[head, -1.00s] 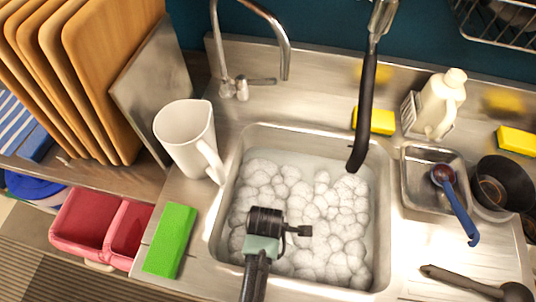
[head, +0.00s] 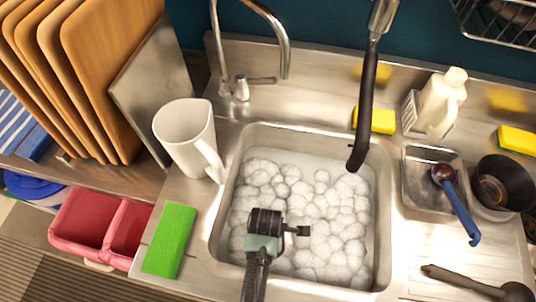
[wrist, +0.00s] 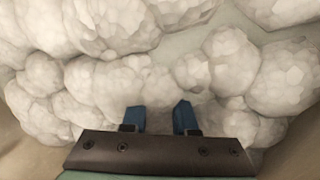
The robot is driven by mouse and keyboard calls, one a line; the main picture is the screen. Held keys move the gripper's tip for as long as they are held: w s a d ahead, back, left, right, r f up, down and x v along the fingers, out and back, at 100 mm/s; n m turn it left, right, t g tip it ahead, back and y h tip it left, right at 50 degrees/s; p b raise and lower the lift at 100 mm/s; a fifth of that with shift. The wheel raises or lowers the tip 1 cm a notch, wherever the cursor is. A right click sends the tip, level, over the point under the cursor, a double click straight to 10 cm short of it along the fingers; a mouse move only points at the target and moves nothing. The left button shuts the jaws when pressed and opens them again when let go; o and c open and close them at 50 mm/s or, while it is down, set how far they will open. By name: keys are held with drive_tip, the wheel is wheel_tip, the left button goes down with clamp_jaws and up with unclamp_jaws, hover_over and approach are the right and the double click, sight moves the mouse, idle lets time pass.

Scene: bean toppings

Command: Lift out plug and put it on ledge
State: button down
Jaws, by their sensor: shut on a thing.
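My gripper (head: 268,222) reaches down into the metal sink (head: 384,225), left of its middle, over white foam (head: 325,205). In the wrist view, the two blue fingers of my gripper (wrist: 158,110) stand a little apart, with their tips sunk in the foam. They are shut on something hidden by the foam. No plug shows in either view, so I cannot make out the held thing itself. A flat metal ledge (head: 300,112) runs behind the sink.
A white jug (head: 185,140) and a green sponge (head: 170,240) stand left of the sink. A black spray hose (head: 365,110) hangs over its back right. The faucet (head: 283,50) arches behind.

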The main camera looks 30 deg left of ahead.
wheel_tip(320, 180, up, 11)
drive_tip(key=shift+f+p, duration=0.2)
drive_tip(key=shift+p, duration=0.6)
wheel_tip(320, 180, up, 8)
drive_tip(key=p, duration=0.8)
drive_tip(key=shift+f, duration=0.25)
wheel_tip(320, 180, up, 9)
drive_tip(key=p, duration=0.9)
drive_tip(key=shift+f, duration=0.2)
